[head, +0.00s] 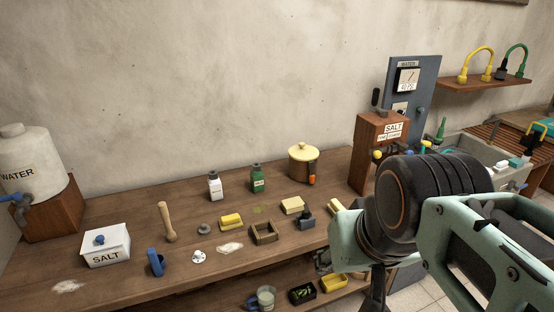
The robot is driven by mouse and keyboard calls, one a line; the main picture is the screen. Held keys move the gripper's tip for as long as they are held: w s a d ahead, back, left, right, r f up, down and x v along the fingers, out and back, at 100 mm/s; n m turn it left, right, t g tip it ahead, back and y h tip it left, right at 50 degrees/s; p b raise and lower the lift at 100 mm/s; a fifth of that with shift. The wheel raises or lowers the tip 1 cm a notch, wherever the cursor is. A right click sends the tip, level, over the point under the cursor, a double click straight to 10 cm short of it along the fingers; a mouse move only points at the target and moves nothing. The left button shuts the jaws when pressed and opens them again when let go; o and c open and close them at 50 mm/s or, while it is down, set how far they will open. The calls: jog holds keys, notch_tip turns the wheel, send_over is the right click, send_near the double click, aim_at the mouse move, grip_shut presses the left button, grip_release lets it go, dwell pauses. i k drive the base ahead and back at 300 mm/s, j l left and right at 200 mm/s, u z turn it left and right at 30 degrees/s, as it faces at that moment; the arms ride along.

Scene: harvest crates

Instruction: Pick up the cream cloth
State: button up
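A small cream, folded-looking piece (292,205) lies flat on the wooden bench (190,270), right of the middle. It may be the cream cloth, but it is too small to be sure. A dark part that looks like my gripper (377,290) shows below my arm at the bottom edge, to the right of and apart from the cream piece. Its fingertips are cut off or hidden, so I cannot tell whether it is open or holds anything.
Near the cream piece are an open wooden box (264,233), a dark blue-grey object (305,219), a yellow block (231,221) and a lidded pot (303,162). A white salt box (106,246) stands left. My arm hides the bench's right end.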

aim_at(294, 204)
jog(key=i+l+u, duration=0.6)
jog(key=i+l, duration=0.05)
jog(key=i, duration=0.1)
